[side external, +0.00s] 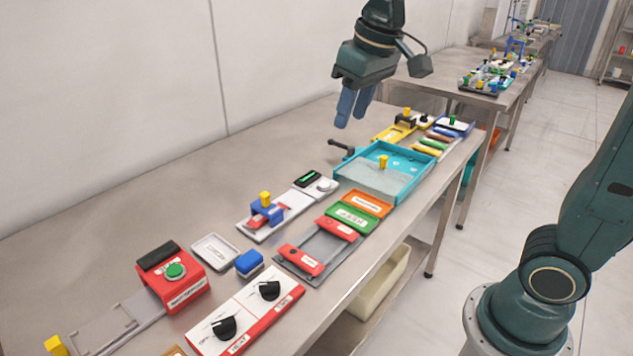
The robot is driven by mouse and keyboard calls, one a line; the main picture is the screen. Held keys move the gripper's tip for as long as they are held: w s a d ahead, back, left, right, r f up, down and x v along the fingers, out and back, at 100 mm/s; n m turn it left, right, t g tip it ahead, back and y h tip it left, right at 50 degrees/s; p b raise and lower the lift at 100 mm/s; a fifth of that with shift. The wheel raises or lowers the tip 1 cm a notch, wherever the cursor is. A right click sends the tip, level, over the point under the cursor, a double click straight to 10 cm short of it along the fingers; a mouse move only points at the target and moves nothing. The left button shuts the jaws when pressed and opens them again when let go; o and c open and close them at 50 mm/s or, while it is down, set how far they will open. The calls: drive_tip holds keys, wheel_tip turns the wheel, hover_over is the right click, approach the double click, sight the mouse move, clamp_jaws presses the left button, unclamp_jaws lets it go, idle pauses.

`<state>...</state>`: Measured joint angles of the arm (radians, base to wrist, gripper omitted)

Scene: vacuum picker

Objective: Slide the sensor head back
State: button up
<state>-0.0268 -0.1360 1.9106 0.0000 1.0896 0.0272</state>
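No part is clearly labelled as the sensor head. A blue carriage (267,214) with a yellow knob on top sits on a white rail plate (292,201), near its left end, and may be it. A thin red strip shows on the plate beside the carriage. My gripper (349,112) hangs in the air above the back of the bench, to the right of and higher than the carriage, and touches nothing. Its two blue fingers point down and nothing shows between them. They look close together from this angle, and their gap is not clear.
A teal tray (346,180) with a yellow knob stands below and right of my gripper. A red box with a green button (180,290), dial panels (247,311) and a grey plate with red blocks (318,247) line the bench (150,205). The bench's back strip is mostly clear.

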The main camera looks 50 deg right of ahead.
drive_tip(key=w+a+f+g, duration=0.1)
drive_tip(key=w+f+g, duration=0.15)
drive_tip(key=w, duration=0.85)
hover_over(265, 195)
wheel_tip(265, 195, down, 9)
drive_tip(key=shift+s+a+g, duration=0.1)
drive_tip(key=shift+g, duration=0.25)
drive_tip(key=shift+f, duration=0.1)
wheel_tip(265, 195, down, 14)
drive_tip(key=shift+r, duration=0.25)
clamp_jaws()
